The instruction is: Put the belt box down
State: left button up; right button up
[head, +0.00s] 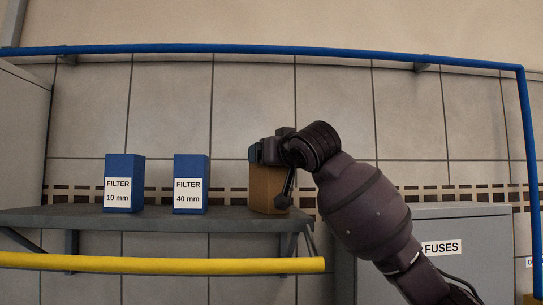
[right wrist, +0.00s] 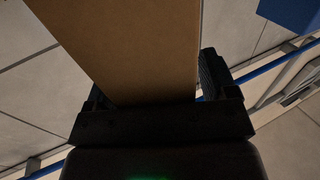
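A plain brown box (head: 265,190), with no label visible, stands upright at the right end of the grey shelf (head: 150,219). Its lower edge appears to meet the shelf top, though I cannot tell for sure whether it bears on it. My right gripper (head: 264,151) is at the top of the box. In the right wrist view the brown box (right wrist: 135,45) lies between the two fingers, which look closed against its sides. My left gripper is not in view.
Two blue filter boxes, 10 mm (head: 124,183) and 40 mm (head: 190,184), stand on the shelf to the left. A yellow rail (head: 160,264) runs below the shelf, a blue pipe (head: 300,50) above. A grey fuses cabinet (head: 470,225) stands at right.

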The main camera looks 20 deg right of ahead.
jog(key=shift+r, duration=0.15)
pick_arm(q)
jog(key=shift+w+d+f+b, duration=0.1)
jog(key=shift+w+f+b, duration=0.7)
jog(key=shift+b, duration=1)
pick_arm(e)
jog(key=s+d, duration=0.1)
jog(key=s, duration=1.1)
jog(key=shift+d, duration=0.15)
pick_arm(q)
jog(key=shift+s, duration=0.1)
